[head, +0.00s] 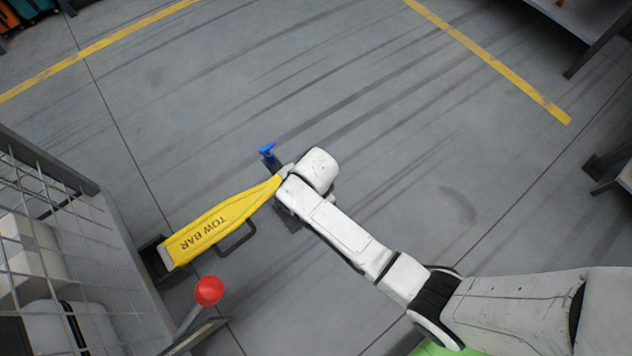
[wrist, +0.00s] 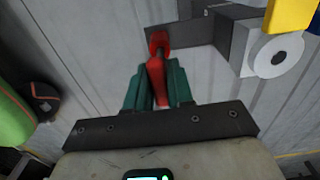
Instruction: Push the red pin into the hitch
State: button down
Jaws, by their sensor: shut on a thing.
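In the wrist view, my gripper (wrist: 157,86) has dark green fingers shut on the red pin (wrist: 158,45). The red pin's far end shows beyond the fingertips and overlaps a dark grey plate (wrist: 190,36); I cannot tell whether it touches the plate or sits in a hole. A grey block with a white round ring (wrist: 278,57) joins this plate on the right, and may be part of the hitch. In the head view, the yellow tow bar (head: 222,222) runs to my arm's end, which hides the red pin and my gripper.
A blue handle (head: 267,150) stands just beyond the tow bar's tip. A wire cage cart (head: 60,190) with white containers is at left, near a lever with a red ball knob (head: 208,290). Grey floor beyond is clear between yellow lines (head: 490,62).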

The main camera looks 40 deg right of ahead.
jog(key=shift+r+p, duration=0.85)
notch_tip(320, 180, up, 4)
jog(key=p, duration=0.4)
jog(key=shift+p, duration=0.35)
jog(key=shift+f, duration=0.1)
